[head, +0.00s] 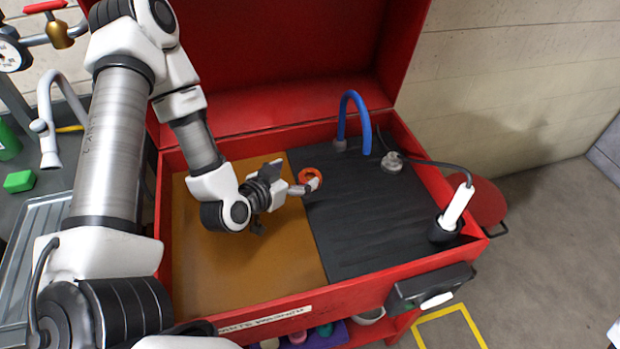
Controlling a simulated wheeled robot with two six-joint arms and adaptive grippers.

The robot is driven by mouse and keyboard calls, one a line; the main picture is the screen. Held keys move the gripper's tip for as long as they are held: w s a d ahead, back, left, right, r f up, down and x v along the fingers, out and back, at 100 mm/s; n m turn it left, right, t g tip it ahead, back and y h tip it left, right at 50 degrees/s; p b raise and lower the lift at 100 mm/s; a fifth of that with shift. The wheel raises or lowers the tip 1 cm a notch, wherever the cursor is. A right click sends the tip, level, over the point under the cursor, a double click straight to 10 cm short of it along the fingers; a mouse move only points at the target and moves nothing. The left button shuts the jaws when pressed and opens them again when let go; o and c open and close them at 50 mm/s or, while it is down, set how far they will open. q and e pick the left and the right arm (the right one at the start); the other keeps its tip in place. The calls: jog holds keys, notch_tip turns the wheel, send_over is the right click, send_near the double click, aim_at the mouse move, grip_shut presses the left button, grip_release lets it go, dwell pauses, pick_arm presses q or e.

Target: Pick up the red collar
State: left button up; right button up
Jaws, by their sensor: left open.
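The red collar (311,177), an orange-red ring, is at the border between the tan and black halves of the red bin's floor. A small grey-and-white part (302,188) meets the ring; whether the ring is around it or only beside it I cannot tell. My left gripper (266,193) is over the tan half, just left of the collar, with its dark fingers spread. The collar is apart from the fingers. My wrist and the grey-and-white part hide some of the space between them. My right gripper is not in view.
The red bin (330,295) has raised walls and an open lid behind. A blue bent spout (353,110), a grey fitting (392,162) with a cable and a white handle (457,205) in a black cup stand on the right. The black mat (375,225) is mostly clear.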

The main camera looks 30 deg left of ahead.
pick_arm(q)
jog(key=b, duration=0.3)
send_near(310, 176)
jog(key=w, duration=0.2)
jog(key=x, duration=0.8)
jog(key=shift+f, duration=0.5)
jog(key=shift+s+r, duration=0.1)
jog(key=c, duration=1.5)
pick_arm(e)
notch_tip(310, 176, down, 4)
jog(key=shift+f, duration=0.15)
